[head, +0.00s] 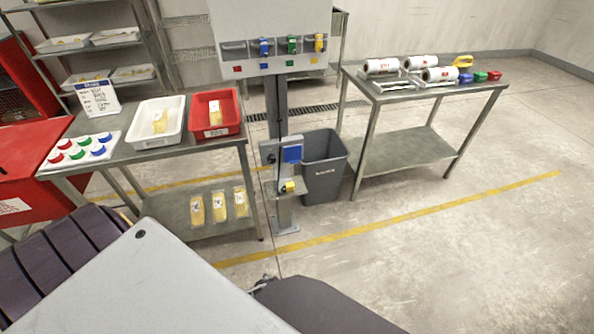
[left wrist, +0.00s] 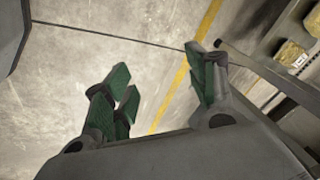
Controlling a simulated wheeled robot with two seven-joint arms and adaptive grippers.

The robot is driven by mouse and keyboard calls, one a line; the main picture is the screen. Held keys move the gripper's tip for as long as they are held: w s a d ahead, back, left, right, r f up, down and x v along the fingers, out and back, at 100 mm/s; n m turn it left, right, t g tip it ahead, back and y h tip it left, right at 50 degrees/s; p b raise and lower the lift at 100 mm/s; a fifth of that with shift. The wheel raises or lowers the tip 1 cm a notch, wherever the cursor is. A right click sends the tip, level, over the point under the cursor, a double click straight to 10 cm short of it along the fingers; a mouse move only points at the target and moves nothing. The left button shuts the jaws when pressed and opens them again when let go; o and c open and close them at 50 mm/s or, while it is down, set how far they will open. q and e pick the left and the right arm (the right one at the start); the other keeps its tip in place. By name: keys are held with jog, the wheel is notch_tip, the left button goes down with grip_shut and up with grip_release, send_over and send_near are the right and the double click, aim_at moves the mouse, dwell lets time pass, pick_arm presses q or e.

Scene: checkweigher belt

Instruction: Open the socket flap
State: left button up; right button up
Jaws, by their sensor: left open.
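A grey post stands between the two tables and bears a socket box with a blue flap (head: 291,154) on its front. The flap looks shut over the socket. Below it on the same post is a small yellow part (head: 289,186). My left gripper (left wrist: 160,85) shows in the left wrist view with its green-padded fingers spread and nothing between them, above the concrete floor. The socket box is not in the left wrist view. In the head view I cannot make out the left fingers clearly. My right gripper is not in view.
A grey bin (head: 324,170) stands right beside the post. The left table (head: 180,154) carries white and red trays. The right table (head: 405,92) carries rolls. A yellow floor line (head: 400,217) crosses open floor in front.

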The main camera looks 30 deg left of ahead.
pick_arm(q)
jog(key=w+a+r+n+t+y+b, duration=0.25)
jog(key=w+r, duration=0.45)
jog(key=w, duration=0.4)
jog(key=w+a+r+n+t+y+b, duration=0.1)
jog(key=w+r+n+t+y+b, duration=0.2)
jog(key=w+r, duration=0.6)
jog(key=w+r+n+t+y+b, duration=0.1)
jog(key=w+r+n+y+b, duration=0.1)
jog(key=w+r, duration=0.3)
jog(key=w+r+n+t+y+b, duration=0.2)
jog(key=w+r, duration=0.4)
jog(key=r, duration=0.7)
jog(key=n+y+b, duration=0.1)
jog(key=b, duration=0.1)
jog(key=shift+d+r+b, duration=0.35)
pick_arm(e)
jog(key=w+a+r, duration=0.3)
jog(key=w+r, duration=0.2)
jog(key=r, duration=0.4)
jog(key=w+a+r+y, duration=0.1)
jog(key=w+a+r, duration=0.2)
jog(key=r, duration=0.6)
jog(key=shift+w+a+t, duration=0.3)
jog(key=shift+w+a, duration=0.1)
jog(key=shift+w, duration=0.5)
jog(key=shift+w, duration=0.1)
